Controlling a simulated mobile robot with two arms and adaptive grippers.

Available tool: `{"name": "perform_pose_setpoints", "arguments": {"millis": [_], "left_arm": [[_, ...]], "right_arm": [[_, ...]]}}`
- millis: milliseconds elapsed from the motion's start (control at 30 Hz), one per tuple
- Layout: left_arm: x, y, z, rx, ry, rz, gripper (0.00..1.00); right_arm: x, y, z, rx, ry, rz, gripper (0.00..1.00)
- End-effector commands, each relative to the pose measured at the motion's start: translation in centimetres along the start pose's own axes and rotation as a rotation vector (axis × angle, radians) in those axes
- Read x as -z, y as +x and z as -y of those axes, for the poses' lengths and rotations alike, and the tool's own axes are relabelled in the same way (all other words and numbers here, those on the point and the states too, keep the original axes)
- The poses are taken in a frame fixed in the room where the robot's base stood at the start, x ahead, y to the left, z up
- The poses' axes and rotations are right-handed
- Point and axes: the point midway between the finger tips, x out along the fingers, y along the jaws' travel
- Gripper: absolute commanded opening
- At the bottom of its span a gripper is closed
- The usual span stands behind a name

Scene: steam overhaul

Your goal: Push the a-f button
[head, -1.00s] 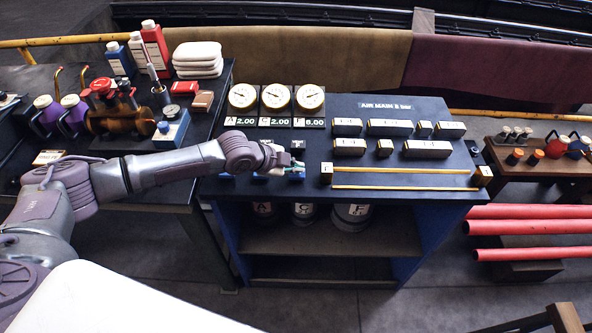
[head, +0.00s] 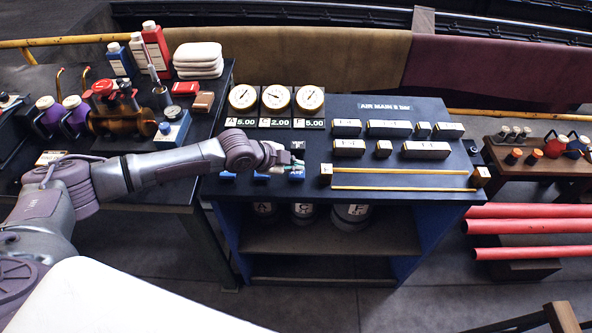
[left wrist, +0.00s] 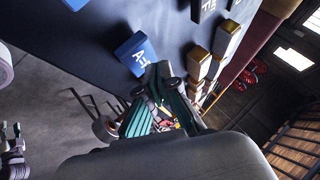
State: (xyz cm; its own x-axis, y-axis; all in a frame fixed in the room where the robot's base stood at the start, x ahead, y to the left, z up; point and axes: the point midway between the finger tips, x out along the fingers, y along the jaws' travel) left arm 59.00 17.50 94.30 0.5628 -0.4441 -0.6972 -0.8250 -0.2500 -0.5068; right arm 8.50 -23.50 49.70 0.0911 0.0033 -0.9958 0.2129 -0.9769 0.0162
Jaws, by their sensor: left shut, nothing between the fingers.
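Three blue buttons stand in a row at the front left of the dark panel top in the head view: a left one (head: 227,176), a middle one (head: 261,176) and a right one (head: 296,174). Their labels are too small to read there. My left gripper (head: 298,163) is shut and empty, just above and behind the right button. In the left wrist view the shut fingertips (left wrist: 164,72) are close beside a blue button (left wrist: 136,53) whose label includes an A; the rest is unclear. I cannot tell whether they touch.
Three round gauges (head: 276,98) stand at the back, above readouts A 5.00, C 2.00 and F 5.00. Labelled blocks and a yellow-edged slot (head: 400,171) lie right of the gripper. Bottles and a brass valve (head: 121,118) crowd the left bench.

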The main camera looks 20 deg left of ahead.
Motion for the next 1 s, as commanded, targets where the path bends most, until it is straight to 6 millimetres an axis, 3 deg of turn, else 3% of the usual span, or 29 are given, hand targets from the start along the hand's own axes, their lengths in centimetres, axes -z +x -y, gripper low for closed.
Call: {"name": "perform_pose_setpoints", "arguments": {"millis": [600,1000], "left_arm": [[3.0,-4.1,3.0,0.000,0.000,0.000,0.00],[3.0,-4.1,3.0,0.000,0.000,0.000,0.00]], "right_arm": [[0.5,-5.6,0.0,0.001,0.000,0.000,0.40],[0.5,-5.6,0.0,0.001,0.000,0.000,0.40]]}}
